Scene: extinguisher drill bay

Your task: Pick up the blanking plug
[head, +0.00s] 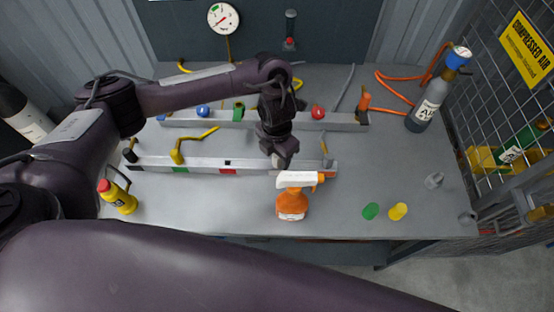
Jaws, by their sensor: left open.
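I cannot tell for sure which piece is the blanking plug. Small loose pieces lie on the bench's right side: a green disc-like piece (370,211), a yellow one (398,211), a grey fitting (434,180) and another grey fitting (467,217) near the front right corner. My left gripper (279,161) points down over the right part of the front rail (255,167), just behind the spray bottle. It is open, with nothing seen in it, and well left of the loose pieces. My right gripper is not in view.
An orange spray bottle (292,204) stands near the front edge. A rear rail (265,121) carries coloured valves. A grey cylinder (427,106) with an orange hose stands back right, beside a wire cage (500,95). A yellow bottle (118,197) stands left. The bench (345,225) is mostly clear at front right.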

